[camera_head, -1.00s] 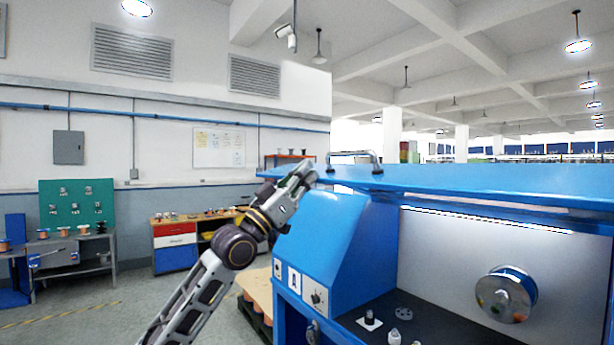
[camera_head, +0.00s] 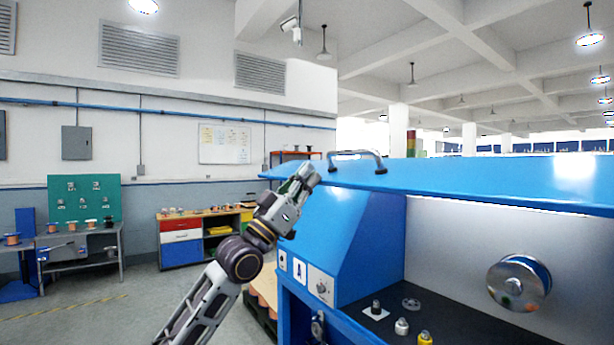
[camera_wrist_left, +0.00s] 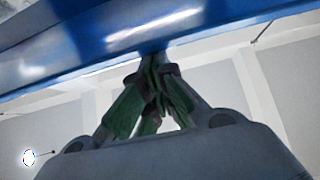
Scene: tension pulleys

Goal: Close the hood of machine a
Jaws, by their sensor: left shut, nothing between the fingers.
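The blue machine (camera_head: 335,240) stands at the right with its blue hood (camera_head: 470,184) raised over the work space. A grey bar handle (camera_head: 357,155) sits on top of the hood near its left end. My left gripper (camera_head: 308,174) is shut and empty at the left front edge of the hood, to the left of the handle. In the left wrist view its fingers (camera_wrist_left: 155,65) meet just under the blue hood edge (camera_wrist_left: 120,40); whether they touch it I cannot tell. My right gripper is not in view.
Inside the machine are a metal spool (camera_head: 518,283) and small fittings (camera_head: 402,326). A cabinet with coloured drawers (camera_head: 181,241) and a workbench with a green board (camera_head: 84,198) stand along the left wall. Open floor lies at the left.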

